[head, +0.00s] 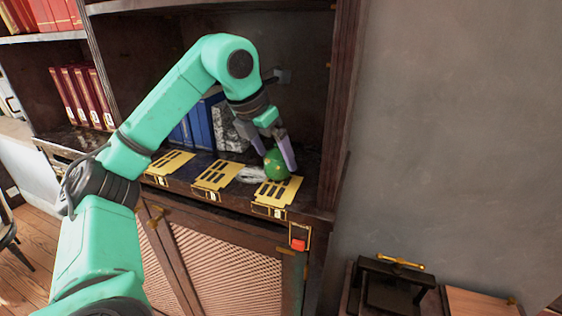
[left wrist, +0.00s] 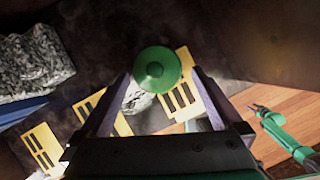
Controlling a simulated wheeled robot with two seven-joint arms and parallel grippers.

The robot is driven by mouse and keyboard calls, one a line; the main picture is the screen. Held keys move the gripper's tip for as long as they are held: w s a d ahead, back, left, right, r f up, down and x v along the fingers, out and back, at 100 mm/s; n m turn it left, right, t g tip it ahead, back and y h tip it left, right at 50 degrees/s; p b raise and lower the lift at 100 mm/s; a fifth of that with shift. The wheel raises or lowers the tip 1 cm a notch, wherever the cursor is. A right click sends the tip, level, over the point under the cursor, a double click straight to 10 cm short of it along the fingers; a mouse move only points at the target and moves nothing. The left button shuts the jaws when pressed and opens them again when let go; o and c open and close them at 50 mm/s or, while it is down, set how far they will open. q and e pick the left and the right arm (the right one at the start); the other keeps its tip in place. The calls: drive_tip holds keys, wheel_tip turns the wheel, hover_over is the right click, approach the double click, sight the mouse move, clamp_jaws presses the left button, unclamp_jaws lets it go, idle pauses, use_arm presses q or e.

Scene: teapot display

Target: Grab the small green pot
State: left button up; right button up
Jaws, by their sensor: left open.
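The small green pot (head: 275,164) stands on the dark cabinet shelf, by the yellow slotted plate at the right end. My left gripper (head: 276,152) reaches down to it from above, with its fingers around the pot. In the left wrist view the green pot (left wrist: 157,68) shows from above as a round lid with a knob, between the tips of my open left gripper (left wrist: 158,88). I cannot tell whether either finger touches it. My right gripper is not in view.
Yellow slotted plates (head: 216,175) lie along the shelf's front edge. A pale crumpled thing (head: 250,175) lies beside the pot. Blue books (head: 200,124) and a grey speckled block (head: 229,130) stand behind. The cabinet's side wall (head: 340,110) rises close on the right.

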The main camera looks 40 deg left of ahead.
sight(279, 164)
use_arm(q)
drive_tip(key=x, duration=0.3)
drive_tip(key=shift+f+p, duration=0.4)
drive_tip(key=shift+f, duration=0.05)
drive_tip(key=shift+w+f, duration=0.1)
drive_tip(key=shift+w, duration=0.2)
drive_tip(key=shift+s, duration=0.15)
drive_tip(key=c, duration=1.4)
